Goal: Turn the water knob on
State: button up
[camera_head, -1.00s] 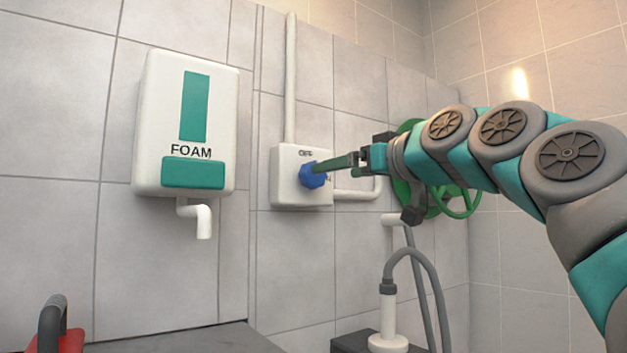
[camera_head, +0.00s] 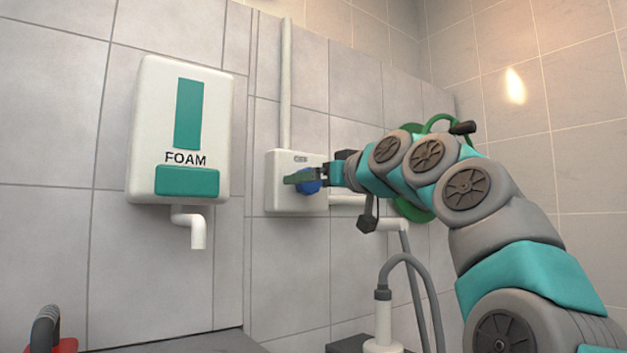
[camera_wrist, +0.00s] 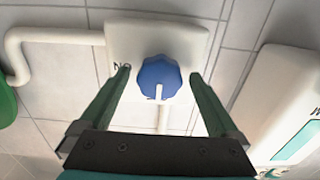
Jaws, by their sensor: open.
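The water knob (camera_wrist: 158,78) is a blue faceted dial with a white pointer mark, on a white wall box (camera_wrist: 190,44). In the head view the knob (camera_head: 312,184) is partly hidden behind my gripper (camera_head: 297,179), and the box (camera_head: 275,198) shows the printed letters "OFF" on its upper part. In the wrist view the two green fingers of my gripper (camera_wrist: 161,82) are apart, one on each side of the knob. A gap shows between each finger and the knob there. The white mark points toward my gripper's palm. A label beside the left fingertip is partly covered.
A white foam dispenser (camera_head: 143,125) with a spout hangs on the wall to the left. A green hose reel (camera_head: 412,209) is behind my arm on the right. A grey hose on a white stand (camera_head: 383,330) is below. White pipes run from the box.

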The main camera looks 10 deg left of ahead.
jog(key=c, duration=1.4)
